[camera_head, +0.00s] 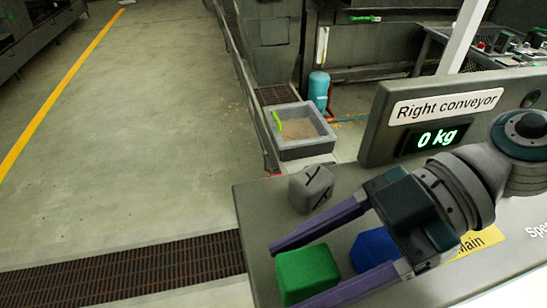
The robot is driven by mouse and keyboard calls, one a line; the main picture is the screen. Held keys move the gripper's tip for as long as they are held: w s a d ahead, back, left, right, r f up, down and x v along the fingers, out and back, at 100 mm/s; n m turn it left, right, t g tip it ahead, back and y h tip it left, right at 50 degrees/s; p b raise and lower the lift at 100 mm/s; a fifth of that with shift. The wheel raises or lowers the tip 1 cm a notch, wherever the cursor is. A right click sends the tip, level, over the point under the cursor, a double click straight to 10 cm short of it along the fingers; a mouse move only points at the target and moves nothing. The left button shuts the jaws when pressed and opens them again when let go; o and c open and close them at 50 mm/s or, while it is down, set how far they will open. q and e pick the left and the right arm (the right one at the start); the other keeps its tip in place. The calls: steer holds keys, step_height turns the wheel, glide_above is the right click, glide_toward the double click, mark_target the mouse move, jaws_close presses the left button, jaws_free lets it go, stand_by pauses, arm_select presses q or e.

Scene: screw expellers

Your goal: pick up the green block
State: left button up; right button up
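The green block (307,273) sits near the left edge of the grey work surface (262,212). My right gripper (287,277) comes in from the right with its two long purple fingers apart. In this view one finger passes on the far side of the green block and the other crosses its near lower edge. I cannot tell whether either finger touches it or how high the fingers are. My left gripper is not in view.
A blue block (371,246) lies right of the green one, partly hidden by my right gripper. A grey marked block (311,189) sits farther back. A "Right conveyor" display (437,135) reading 0 kg stands behind. A grey bin (304,142) is beyond the surface.

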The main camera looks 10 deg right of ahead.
steer(key=shift+r, duration=0.1)
jaws_close()
steer(key=shift+r, duration=0.1)
stand_by(0.3)
